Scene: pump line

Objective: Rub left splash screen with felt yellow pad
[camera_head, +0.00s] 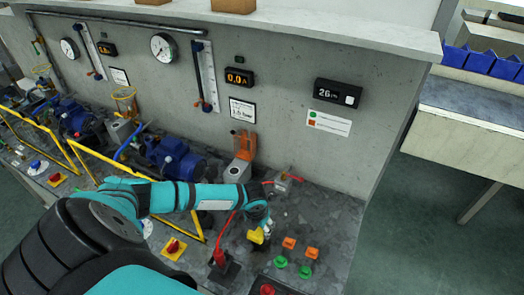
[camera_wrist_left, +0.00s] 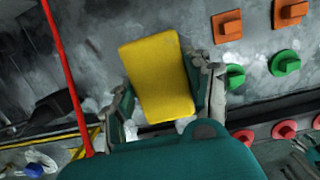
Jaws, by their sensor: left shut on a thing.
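The yellow felt pad (camera_wrist_left: 160,78) is held between the two fingers of my left gripper (camera_wrist_left: 165,95) in the left wrist view. In the head view my left gripper (camera_head: 262,226) points down over the grey bench top, with the pad (camera_head: 255,236) at its tip. I cannot tell for certain which is the left splash screen.
Orange knobs (camera_head: 289,243) and green knobs (camera_head: 281,262) sit right of the pad. A blue pump (camera_head: 168,158) and yellow rails (camera_head: 90,152) lie along the left.

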